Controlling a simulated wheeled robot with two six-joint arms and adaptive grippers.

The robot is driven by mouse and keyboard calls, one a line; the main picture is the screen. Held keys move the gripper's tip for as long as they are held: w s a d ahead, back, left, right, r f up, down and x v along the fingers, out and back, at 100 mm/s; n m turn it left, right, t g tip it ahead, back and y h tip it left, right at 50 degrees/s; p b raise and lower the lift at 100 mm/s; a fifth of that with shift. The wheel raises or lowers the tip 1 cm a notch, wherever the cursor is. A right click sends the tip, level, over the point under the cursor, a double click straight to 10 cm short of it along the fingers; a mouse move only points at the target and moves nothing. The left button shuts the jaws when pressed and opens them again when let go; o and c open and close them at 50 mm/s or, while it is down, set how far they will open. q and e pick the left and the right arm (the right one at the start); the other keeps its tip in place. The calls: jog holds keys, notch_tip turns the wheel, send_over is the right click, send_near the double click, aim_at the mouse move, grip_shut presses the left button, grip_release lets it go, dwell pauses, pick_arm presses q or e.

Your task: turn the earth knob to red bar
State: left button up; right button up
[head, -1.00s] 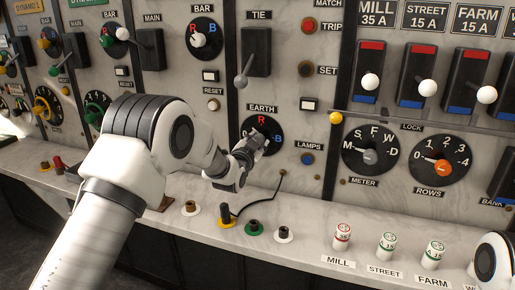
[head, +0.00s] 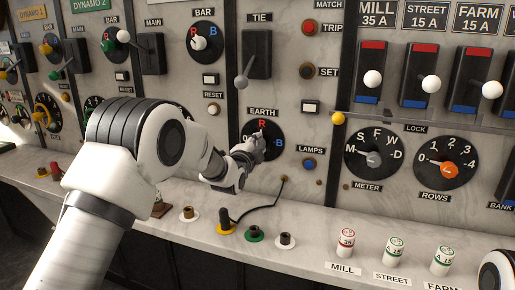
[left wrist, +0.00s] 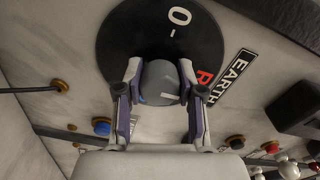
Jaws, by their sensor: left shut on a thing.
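The earth knob (left wrist: 160,80) is a grey round knob on a black dial (head: 275,148), under the EARTH label. The dial has a red R at its top and a blue B at its right in the head view. My left gripper (head: 256,147) reaches the knob from the lower left and covers much of it there. In the left wrist view, my left gripper's fingers (left wrist: 160,92) are shut on the knob from both sides. A short pale mark shows on the knob. The 0 and the red R stay visible beside it; the B is hidden. My right gripper is out of view.
A TIE lever (head: 243,82) hangs above the dial. A blue lamp button (head: 309,164) is to its right. A black cable (head: 262,208) runs along the marble shelf below, near several coloured sockets. Fuses (head: 346,242) stand further right.

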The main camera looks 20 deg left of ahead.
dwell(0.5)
pick_arm(q)
jog(key=o, duration=1)
jog(key=shift+o, duration=0.7)
jog(key=shift+w+a, duration=0.1)
jog(key=s, duration=1.2)
jog(key=shift+a, duration=0.2)
jog(key=shift+f, duration=0.1)
